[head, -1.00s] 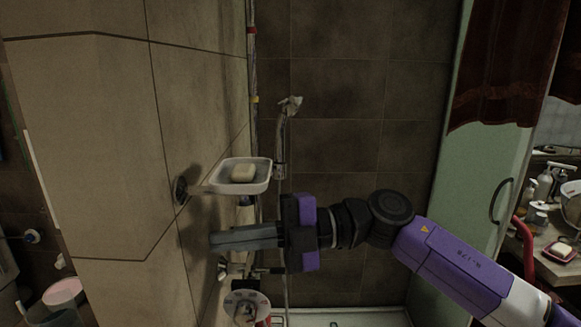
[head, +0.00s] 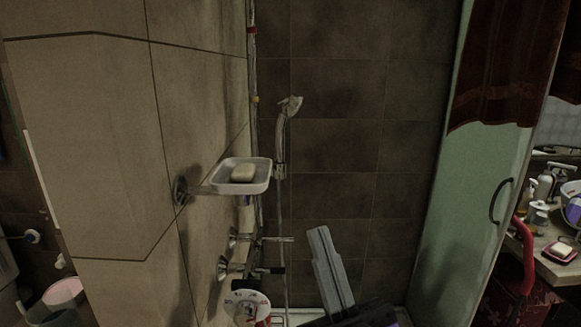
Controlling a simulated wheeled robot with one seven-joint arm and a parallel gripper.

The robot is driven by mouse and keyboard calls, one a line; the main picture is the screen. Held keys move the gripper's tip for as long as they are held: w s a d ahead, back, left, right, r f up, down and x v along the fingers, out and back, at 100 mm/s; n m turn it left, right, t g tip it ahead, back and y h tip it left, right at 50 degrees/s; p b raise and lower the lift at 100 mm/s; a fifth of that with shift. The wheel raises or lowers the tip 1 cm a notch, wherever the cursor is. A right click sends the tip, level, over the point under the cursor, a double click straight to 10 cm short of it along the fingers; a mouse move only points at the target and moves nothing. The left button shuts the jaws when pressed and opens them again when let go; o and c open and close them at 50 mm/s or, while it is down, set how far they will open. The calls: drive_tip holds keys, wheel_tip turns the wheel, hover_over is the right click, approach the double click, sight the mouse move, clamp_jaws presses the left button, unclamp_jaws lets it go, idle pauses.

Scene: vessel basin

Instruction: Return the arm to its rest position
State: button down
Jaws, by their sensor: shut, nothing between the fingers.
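My gripper (head: 326,246) shows at the bottom, right of the middle, in the head view. Its grey fingers point up and a little left, and they are shut with nothing between them. Most of my arm is below the picture's edge. The gripper appears apart from the soap dish and the wall fittings.
A white soap dish (head: 222,187) with a bar of soap (head: 243,172) sticks out from the left tiled wall. A hand shower (head: 288,108) and taps (head: 236,240) are behind it. A green door panel (head: 480,190) and a cluttered counter (head: 563,268) stand at right.

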drive_tip(key=s+d+f+m+g+h, duration=0.2)
drive_tip(key=s+d+f+m+h, duration=0.4)
drive_tip(key=f, duration=0.3)
drive_tip(key=s+d+f+m+g+h, duration=0.2)
drive_tip(key=s+d+f+m+h, duration=0.25)
drive_tip(key=f+h, duration=0.4)
drive_tip(key=s+d+f+g, duration=0.2)
drive_tip(key=s+f, duration=0.2)
drive_tip(key=s, duration=0.3)
drive_tip(key=s+d+f+n+g, duration=0.1)
drive_tip(key=s+f+g, duration=0.1)
drive_tip(key=s+f, duration=0.2)
drive_tip(key=s+d+f+n+g, duration=0.1)
drive_tip(key=s+d+f+g, duration=0.1)
drive_tip(key=s, duration=0.8)
drive_tip(key=shift+s+d+f+g+y, duration=0.15)
drive_tip(key=shift+d+f+g+y, duration=0.25)
drive_tip(key=shift+f, duration=0.5)
drive_tip(key=shift+a, duration=0.1)
